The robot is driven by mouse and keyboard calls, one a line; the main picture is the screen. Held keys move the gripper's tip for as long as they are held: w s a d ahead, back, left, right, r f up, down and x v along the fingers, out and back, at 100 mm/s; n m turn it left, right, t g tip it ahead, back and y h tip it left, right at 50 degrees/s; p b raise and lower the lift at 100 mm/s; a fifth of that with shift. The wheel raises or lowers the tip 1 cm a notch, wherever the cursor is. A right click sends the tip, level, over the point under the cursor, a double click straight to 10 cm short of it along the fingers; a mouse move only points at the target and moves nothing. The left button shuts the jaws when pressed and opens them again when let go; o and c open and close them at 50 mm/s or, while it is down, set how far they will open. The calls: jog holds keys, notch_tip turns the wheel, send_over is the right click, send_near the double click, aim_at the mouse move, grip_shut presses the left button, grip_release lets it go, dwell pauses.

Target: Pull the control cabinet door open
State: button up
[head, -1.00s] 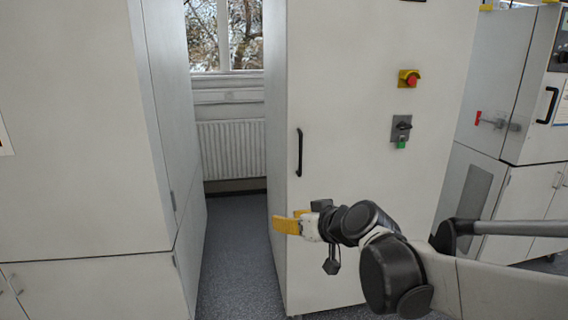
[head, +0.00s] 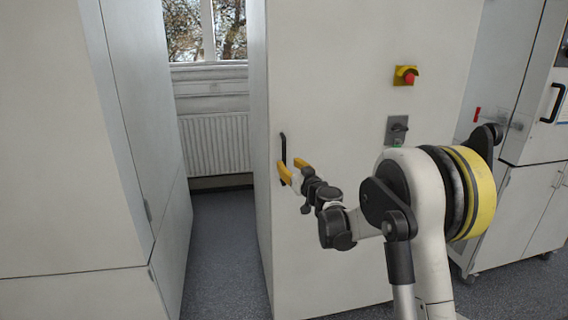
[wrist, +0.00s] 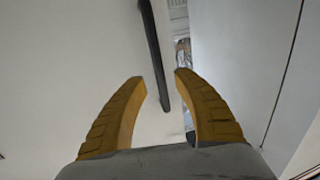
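The control cabinet door (head: 345,115) is a tall off-white panel in the middle of the head view, and it looks shut. Its black vertical bar handle (head: 283,149) is near the door's left edge. My gripper (head: 291,169), with yellow fingers, is at the lower part of the handle. In the wrist view the two fingers of my gripper (wrist: 161,82) are spread apart. The lower end of the black handle (wrist: 158,70) shows between and beyond the fingertips. I cannot tell whether a finger touches it.
A red emergency button on a yellow plate (head: 405,76) and a grey switch plate (head: 397,129) sit on the door's right. A grey cabinet (head: 70,140) stands at left, across a narrow floor gap (head: 215,250). More cabinets (head: 520,205) stand at right.

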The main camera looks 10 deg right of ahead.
aim_at(285, 160)
jog(key=w, duration=0.4)
jog(key=shift+w+a+b, duration=0.15)
jog(key=shift+a+b, duration=0.2)
jog(key=shift+a, duration=0.05)
grip_shut()
